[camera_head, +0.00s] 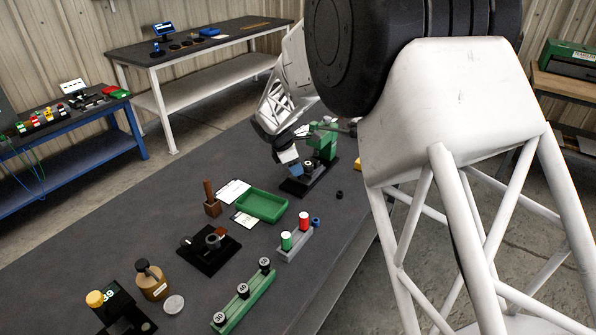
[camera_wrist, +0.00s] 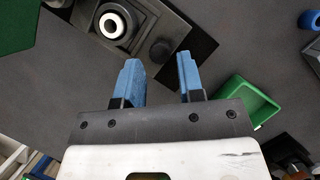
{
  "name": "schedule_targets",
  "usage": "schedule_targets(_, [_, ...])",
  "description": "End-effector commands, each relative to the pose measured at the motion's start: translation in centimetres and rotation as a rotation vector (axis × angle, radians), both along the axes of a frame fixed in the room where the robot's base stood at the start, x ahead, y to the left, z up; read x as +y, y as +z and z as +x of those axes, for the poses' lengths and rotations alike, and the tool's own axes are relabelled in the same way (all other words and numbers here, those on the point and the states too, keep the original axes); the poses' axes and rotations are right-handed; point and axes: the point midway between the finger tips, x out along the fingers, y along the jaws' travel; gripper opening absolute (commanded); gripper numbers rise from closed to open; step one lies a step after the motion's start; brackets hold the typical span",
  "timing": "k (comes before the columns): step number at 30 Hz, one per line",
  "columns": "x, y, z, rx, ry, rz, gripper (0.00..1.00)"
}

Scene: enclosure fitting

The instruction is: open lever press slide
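The green lever press (camera_head: 322,146) stands on a black base (camera_head: 298,187) towards the far end of the dark table. In the head view my arm and gripper partly hide it, and I cannot clearly make out its lever or slide. My gripper (camera_head: 293,165) is at the press's left side, above or beside its base. In the wrist view the gripper's two blue fingers (camera_wrist: 159,72) are apart with nothing between them. Beyond them are a pale ring with a dark centre (camera_wrist: 130,18), a dark knob (camera_wrist: 160,50) and part of a green body (camera_wrist: 14,25).
A green tray (camera_head: 262,206) lies near the press, with white cards beside it. A black fixture (camera_head: 208,249), a brown block (camera_head: 211,206), a rack with green and red cylinders (camera_head: 295,243) and a green weight rack (camera_head: 243,297) stand nearer. Bare table lies left of the press.

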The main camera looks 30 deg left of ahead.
Motion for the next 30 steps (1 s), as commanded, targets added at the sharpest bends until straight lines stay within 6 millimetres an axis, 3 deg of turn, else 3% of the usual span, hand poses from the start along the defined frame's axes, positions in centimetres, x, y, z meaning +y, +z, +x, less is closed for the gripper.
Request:
schedule_targets(7, [-0.5,-1.8,0.5,0.001,0.0,-0.001,0.35])
schedule_targets(17, [-0.6,-2.1,0.6,0.001,0.0,-0.001,0.35])
schedule_targets(25, [-0.6,-2.0,0.6,0.001,0.0,-0.001,0.0])
schedule_targets(30, [-0.6,-2.0,0.6,0.001,0.0,-0.001,0.0])
